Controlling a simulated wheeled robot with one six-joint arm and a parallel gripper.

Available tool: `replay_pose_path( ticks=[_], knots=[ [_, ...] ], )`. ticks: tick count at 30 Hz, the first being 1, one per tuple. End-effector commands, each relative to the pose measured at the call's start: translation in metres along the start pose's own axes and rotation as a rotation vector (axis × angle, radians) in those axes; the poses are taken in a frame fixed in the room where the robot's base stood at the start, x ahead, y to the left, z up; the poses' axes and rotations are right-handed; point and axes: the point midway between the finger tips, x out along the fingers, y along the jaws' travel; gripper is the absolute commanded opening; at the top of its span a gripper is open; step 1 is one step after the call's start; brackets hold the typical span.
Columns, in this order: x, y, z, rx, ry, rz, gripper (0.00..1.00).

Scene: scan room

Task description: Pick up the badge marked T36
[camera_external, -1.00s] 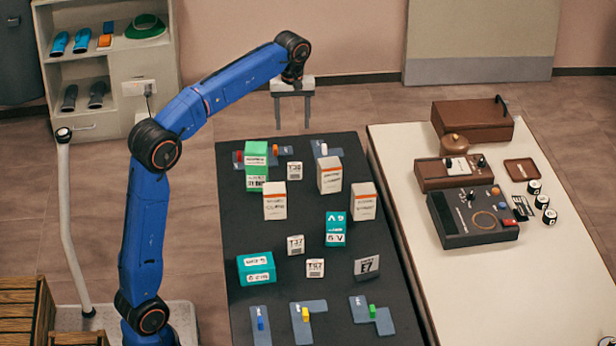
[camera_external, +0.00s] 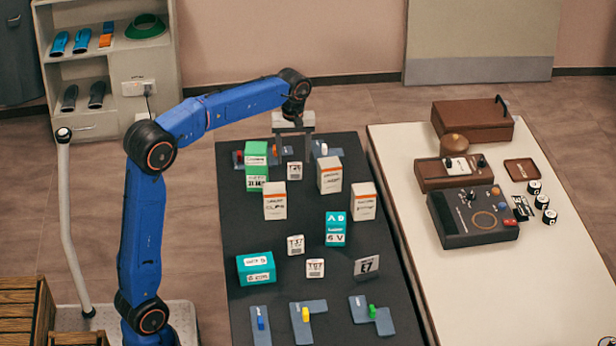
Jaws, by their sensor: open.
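Three small white badges with dark print lie on the dark table. The far badge (camera_external: 294,171) seems to start with T3 or T2, and its last digits are too small to read surely; it may be T36. A second badge (camera_external: 295,245) looks like T37, and a third badge (camera_external: 315,268) looks like T67 or T57. My gripper (camera_external: 294,155) points down with its two fingers apart and empty. In the picture it is just above and behind the far badge; its height over the table is hard to tell.
White-and-orange boxes (camera_external: 275,201) (camera_external: 329,175) (camera_external: 363,201) and a green box (camera_external: 256,166) stand near the far badge. Teal boxes (camera_external: 335,229) (camera_external: 256,268) and an E7 sign (camera_external: 366,267) are nearer. A white table (camera_external: 560,270) with devices stands right.

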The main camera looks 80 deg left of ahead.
Motion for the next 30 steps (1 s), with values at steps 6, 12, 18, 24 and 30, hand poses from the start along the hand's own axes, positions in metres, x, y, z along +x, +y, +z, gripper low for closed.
replay_pose_path(
  ticks=[6,12,18,24,30],
  knots=[
    [0.03,0.003,0.001,0.0,-0.001,-0.001,0.58],
    [0.043,0.003,0.0,0.0,0.0,0.0,0.58],
    [0.044,0.003,0.0,0.0,0.0,0.0,0.58],
    [0.044,0.003,0.0,0.0,0.0,0.0,0.14],
    [0.043,0.003,0.0,0.0,0.0,0.0,0.14]
  ],
)
